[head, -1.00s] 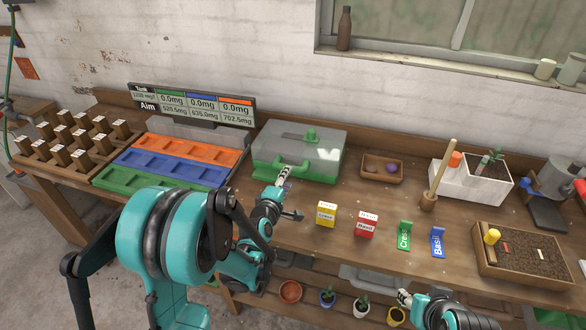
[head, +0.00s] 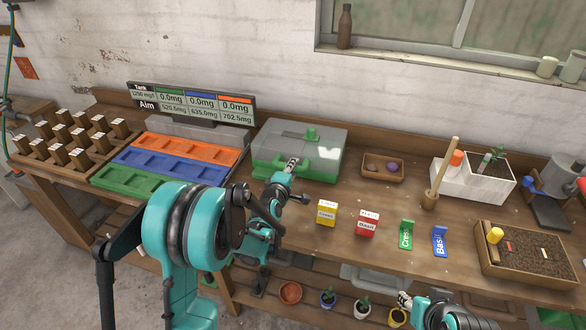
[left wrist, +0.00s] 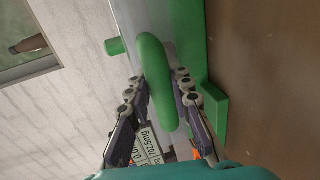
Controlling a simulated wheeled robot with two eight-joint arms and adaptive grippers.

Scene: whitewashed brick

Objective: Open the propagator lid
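The propagator (head: 262,160) stands on the bench with a clear grey lid (head: 328,137) over a green base. The lid is closed and has a green knob (head: 311,133) on top. A green handle (left wrist: 156,75) is at its front. My left gripper (head: 294,163) is at the propagator's front. In the left wrist view, my left gripper's fingers (left wrist: 158,88) are apart, one on each side of the handle, which lies between them. My right gripper (head: 403,298) is low at the bench's front edge, away from the propagator; its finger opening is too small to judge.
Yellow (head: 326,213) and red (head: 367,224) seed packets stand right of my left gripper, with green (head: 406,234) and blue (head: 439,241) labels beyond. A wooden bowl (head: 382,167) is right of the propagator. Coloured trays (head: 170,163) lie to its left.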

